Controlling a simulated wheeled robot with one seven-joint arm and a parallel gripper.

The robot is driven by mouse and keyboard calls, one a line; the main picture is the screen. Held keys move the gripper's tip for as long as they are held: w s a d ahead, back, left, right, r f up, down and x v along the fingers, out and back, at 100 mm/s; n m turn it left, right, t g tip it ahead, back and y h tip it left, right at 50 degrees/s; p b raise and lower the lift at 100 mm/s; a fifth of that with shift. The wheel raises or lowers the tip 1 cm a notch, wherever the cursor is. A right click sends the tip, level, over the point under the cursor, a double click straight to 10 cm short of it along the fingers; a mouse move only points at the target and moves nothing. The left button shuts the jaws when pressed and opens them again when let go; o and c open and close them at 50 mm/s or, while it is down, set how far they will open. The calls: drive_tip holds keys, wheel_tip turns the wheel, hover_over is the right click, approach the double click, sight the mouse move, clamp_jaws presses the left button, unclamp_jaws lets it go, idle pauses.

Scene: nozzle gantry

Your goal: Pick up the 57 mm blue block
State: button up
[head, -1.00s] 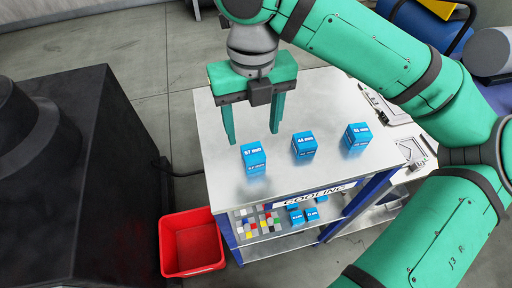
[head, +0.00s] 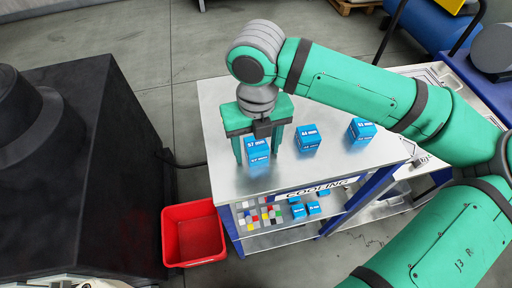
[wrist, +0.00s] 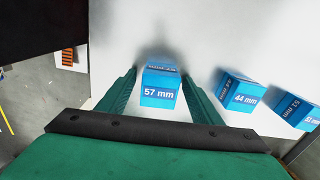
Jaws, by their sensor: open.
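The blue block labelled 57 mm (head: 258,158) stands on the metal table top (head: 225,182), the leftmost of the row of blue blocks. In the wrist view the 57 mm block (wrist: 159,88) shows between the two fingers. My gripper (head: 256,155) is open, pointing down, with its green fingers to the left and right of the block. In the wrist view the fingers of my gripper (wrist: 160,92) stand apart from the block's sides, with gaps on both sides.
A 44 mm blue block (head: 307,138) stands just right of the right finger, and another blue block (head: 361,130) further right. A shelf below holds small coloured cubes and blue blocks (head: 306,209). A red bin (head: 193,234) stands on the floor at left, near a dark machine (head: 75,170).

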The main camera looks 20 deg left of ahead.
drive_tip(key=c, duration=1.4)
drive_tip(key=shift+r, duration=0.1)
